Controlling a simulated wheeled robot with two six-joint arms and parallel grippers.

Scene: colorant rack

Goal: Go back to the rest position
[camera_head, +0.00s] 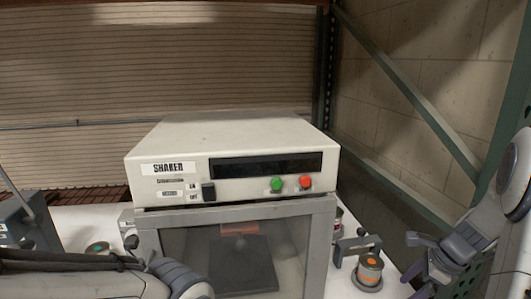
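My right arm comes in from the right edge. Its gripper (421,265) has its fingers spread apart with nothing seen between them. It is to the right of a small metal can with an orange mark (370,270), apart from it in the picture. My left arm (90,280) crosses the bottom left corner, in front of the shaker.
A white shaker machine (232,150) with green and red buttons stands in the middle, its glass-fronted door (325,250) below. A grey device (30,222) is at the left. A green rack post and brace (410,95) are behind at the right.

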